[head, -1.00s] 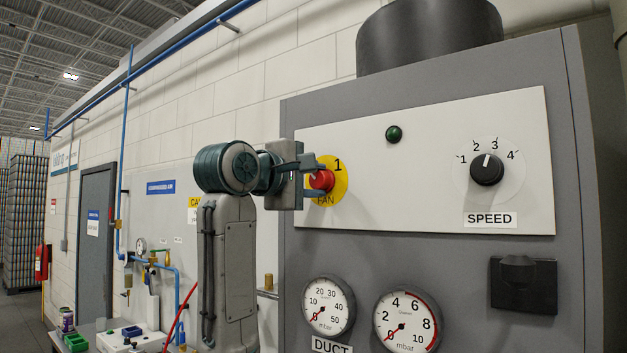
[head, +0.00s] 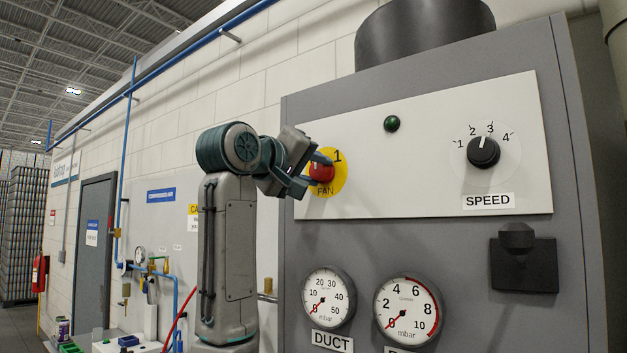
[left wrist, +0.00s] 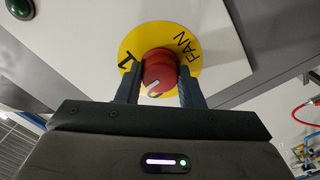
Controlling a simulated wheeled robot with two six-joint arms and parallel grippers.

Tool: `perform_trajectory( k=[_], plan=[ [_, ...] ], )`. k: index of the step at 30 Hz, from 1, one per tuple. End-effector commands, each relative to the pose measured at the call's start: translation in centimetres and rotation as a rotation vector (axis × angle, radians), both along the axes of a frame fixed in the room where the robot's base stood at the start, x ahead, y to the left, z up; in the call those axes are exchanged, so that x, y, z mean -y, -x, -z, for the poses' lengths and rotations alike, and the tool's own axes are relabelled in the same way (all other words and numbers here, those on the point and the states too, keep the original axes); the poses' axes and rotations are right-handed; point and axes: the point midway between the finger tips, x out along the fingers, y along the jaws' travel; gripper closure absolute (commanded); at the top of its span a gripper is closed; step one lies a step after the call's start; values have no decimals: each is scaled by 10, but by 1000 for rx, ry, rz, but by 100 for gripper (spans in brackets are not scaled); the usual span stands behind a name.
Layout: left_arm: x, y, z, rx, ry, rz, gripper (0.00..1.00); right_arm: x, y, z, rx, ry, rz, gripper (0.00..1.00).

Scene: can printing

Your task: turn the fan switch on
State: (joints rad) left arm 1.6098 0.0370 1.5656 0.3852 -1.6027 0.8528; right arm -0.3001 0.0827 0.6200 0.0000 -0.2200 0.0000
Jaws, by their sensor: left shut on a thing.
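The fan switch is a red knob (head: 321,172) on a yellow round plate (head: 340,175) marked "1" and "FAN", at the left of the white control panel (head: 420,165). My left gripper (head: 315,172) is shut on the red knob, its jaws tilted. In the left wrist view, its two dark fingers (left wrist: 158,78) stand on either side of the knob (left wrist: 158,70). A white mark shows on the knob near its lower edge. The fingers partly hide the knob and the plate. A dark green lamp (head: 392,124) sits up and right of the switch. My right gripper is not in view.
A black speed knob (head: 483,151) is at the panel's right. Two round gauges (head: 328,298) (head: 408,309) and a black latch-like fitting (head: 522,260) are on the grey cabinet below. A bench with pipes and boxes stands along the wall at lower left.

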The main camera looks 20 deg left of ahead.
Motion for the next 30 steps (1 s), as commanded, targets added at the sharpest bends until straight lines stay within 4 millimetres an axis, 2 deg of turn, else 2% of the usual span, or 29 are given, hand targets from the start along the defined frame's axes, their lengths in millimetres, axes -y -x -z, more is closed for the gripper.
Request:
perform_trajectory(
  k=[3, 18, 30],
  plan=[
    [0, 0, 3, 36, -104, 0, 89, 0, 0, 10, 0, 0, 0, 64],
    [0, 0, 2, 194, -534, 0, 89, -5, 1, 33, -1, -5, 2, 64],
    [0, 0, 1, 273, -752, 0, 89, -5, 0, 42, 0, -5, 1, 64]
  ],
)
